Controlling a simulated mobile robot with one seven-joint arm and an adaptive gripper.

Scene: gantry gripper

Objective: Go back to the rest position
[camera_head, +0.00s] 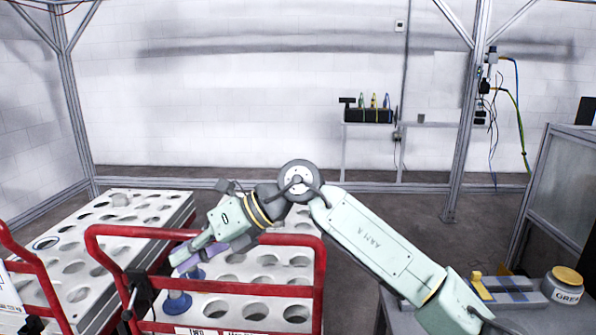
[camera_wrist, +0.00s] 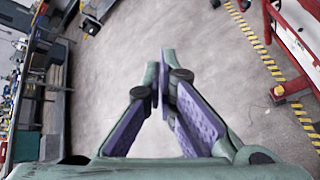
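My gripper (camera_head: 182,262) is at the end of my pale green arm, at the left of centre in the head view. It appears above the white, holed top of the red-railed cart (camera_head: 318,285). In the wrist view my gripper (camera_wrist: 162,88) has purple-padded fingers that converge, with their tips together or nearly so. Nothing shows between them. Grey floor lies beyond the fingertips there. A blue flanged piece (camera_head: 178,303) stands on the cart top just below the gripper in the head view, apparently apart from it.
A second holed white cart (camera_head: 160,200) stands at the left. Red rails (camera_head: 100,232) rise around the near cart. A bench with a yellow-lidded grease tub (camera_head: 565,285) is at the right. Metal frame posts (camera_head: 468,120) stand behind. Open floor (camera_wrist: 225,60) shows in the wrist view.

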